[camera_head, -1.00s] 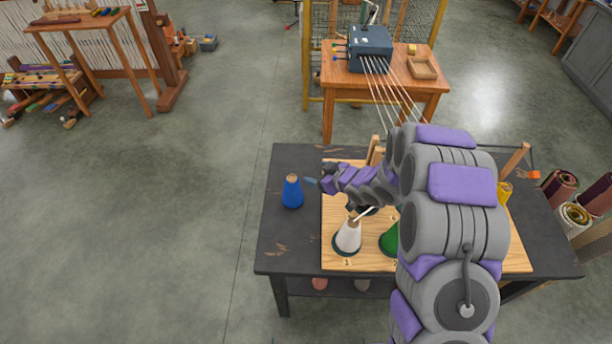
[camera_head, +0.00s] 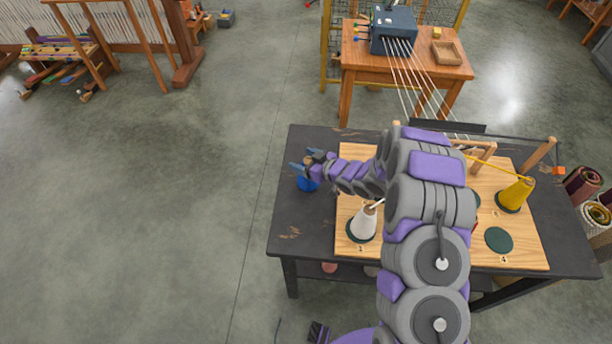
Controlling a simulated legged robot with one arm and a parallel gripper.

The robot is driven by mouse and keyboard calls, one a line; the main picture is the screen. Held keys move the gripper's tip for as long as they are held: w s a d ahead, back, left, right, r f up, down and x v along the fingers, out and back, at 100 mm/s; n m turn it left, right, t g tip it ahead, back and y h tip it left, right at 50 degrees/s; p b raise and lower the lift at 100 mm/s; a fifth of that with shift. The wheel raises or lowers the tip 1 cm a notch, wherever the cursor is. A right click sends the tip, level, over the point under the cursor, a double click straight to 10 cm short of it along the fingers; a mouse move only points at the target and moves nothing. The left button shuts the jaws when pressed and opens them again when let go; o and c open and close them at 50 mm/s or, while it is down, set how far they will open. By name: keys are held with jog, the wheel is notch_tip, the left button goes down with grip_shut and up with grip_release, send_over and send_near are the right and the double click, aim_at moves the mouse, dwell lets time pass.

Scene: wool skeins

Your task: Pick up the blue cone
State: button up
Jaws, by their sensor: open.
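The blue cone (camera_head: 307,185) stands on the dark table's left part, beside the wooden board. Its upper part is hidden behind my gripper (camera_head: 301,161). My gripper reaches in from the right with its jaws apart, over or beside the cone's top. I cannot tell whether the cone is between the fingers or whether they touch it.
A white cone (camera_head: 362,224) stands on the wooden board (camera_head: 520,252) at spot 1. A yellow cone (camera_head: 516,194) stands at the board's right. Spot 4 (camera_head: 498,240) is empty. My arm hides the middle.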

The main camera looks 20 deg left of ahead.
jog(key=shift+w+a+f, duration=0.15)
jog(key=shift+a, duration=0.1)
jog(key=shift+d, duration=0.35)
jog(key=shift+a, duration=0.5)
jog(key=c, duration=0.6)
jog(key=shift+w+d, duration=0.1)
jog(key=shift+d, duration=0.2)
jog(key=c, duration=0.7)
grip_shut()
